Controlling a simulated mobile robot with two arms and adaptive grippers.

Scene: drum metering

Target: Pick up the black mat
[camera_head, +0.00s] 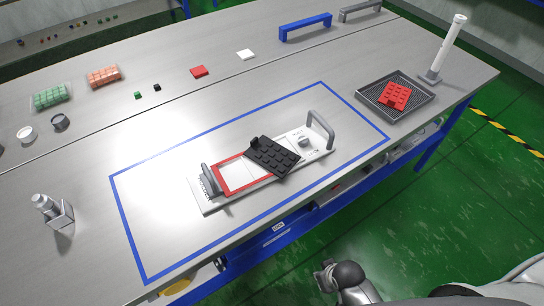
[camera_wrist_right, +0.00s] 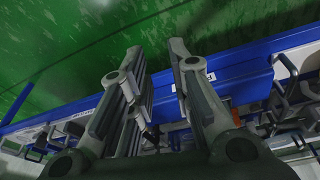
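The black mat (camera_head: 273,156) is a dark rectangle with rows of raised pads and a small tab at its upper left corner. In the head view it lies askew across the middle of a white device (camera_head: 207,207), partly over the red frame (camera_head: 229,190). No gripper touches it. Part of my right arm shows at the bottom of the head view, well off the table. In the right wrist view my right gripper (camera_wrist_right: 157,55) has its fingers apart with nothing held between them. My left gripper is not in view.
The device has grey handles at both ends and sits inside a blue outline (camera_head: 144,281). A dark tray (camera_head: 364,98) with a red mat (camera_head: 395,94) and a white column (camera_head: 447,48) stand to the right. A small metal holder (camera_head: 60,217) stands at left.

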